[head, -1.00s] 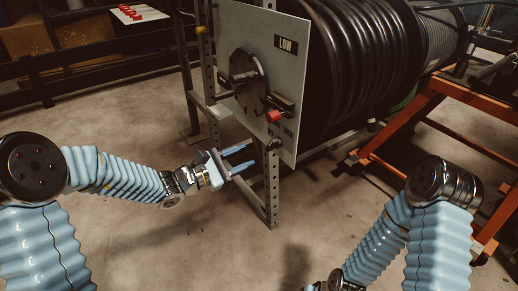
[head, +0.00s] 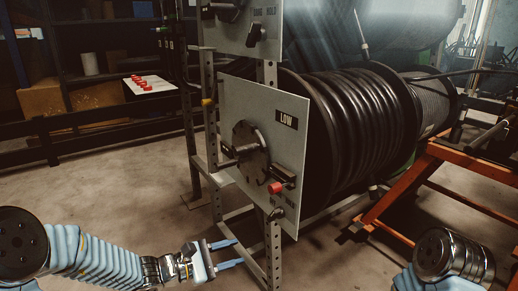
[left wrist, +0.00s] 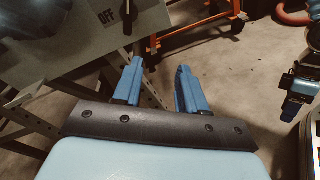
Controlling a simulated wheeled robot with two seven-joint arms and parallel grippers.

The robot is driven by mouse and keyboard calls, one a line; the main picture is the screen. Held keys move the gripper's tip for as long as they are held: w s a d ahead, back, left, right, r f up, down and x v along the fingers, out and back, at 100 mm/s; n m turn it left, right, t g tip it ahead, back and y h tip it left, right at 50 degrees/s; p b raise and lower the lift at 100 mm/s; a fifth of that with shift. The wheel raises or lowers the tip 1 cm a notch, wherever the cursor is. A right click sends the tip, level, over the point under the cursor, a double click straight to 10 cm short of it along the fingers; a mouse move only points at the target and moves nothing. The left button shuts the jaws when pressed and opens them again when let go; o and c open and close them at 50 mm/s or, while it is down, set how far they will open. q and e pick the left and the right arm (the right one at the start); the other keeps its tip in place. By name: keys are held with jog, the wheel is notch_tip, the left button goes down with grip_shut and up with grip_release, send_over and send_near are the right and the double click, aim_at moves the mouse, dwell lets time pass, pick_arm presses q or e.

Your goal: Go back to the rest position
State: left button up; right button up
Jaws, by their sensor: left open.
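My left gripper (head: 228,254) is in the lower middle of the head view, with its two blue fingers apart and nothing between them. It is in front of and below the grey LOW panel (head: 235,120), close to the metal post. In the left wrist view the open fingers (left wrist: 160,88) point toward bare floor, with a panel marked OFF (left wrist: 85,25) at upper left. My right arm (head: 450,258) shows only in part at the lower right of the head view. A blue gripper (left wrist: 298,100), apparently my right one, shows at the right edge of the left wrist view; its jaws are unclear.
A big black hose reel (head: 365,110) stands behind the panel. An orange frame (head: 470,160) stands at the right. The floor (head: 100,185) at left is clear.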

pick_arm(q)
jog(key=s+a+f+m+g+y, duration=0.1)
jog(key=s+f+m+g+y, duration=0.2)
jog(key=s+f+m, duration=0.5)
jog(key=s+a+f+m+g+y, duration=0.15)
jog(key=s+f+y, duration=0.35)
jog(key=f, duration=0.8)
jog(key=s+a+f+m+g+y, duration=0.15)
jog(key=s+f+m+g, duration=0.25)
jog(key=s+f+m, duration=0.45)
notch_tip(320, 180, up, 11)
jog(key=w+d+n+p, duration=0.1)
jog(key=d+p, duration=0.1)
jog(key=p, duration=1.1)
jog(key=shift+n+t, duration=0.35)
jog(key=shift+n, duration=0.05)
jog(key=shift+f+y, duration=0.1)
jog(key=shift+y, duration=0.15)
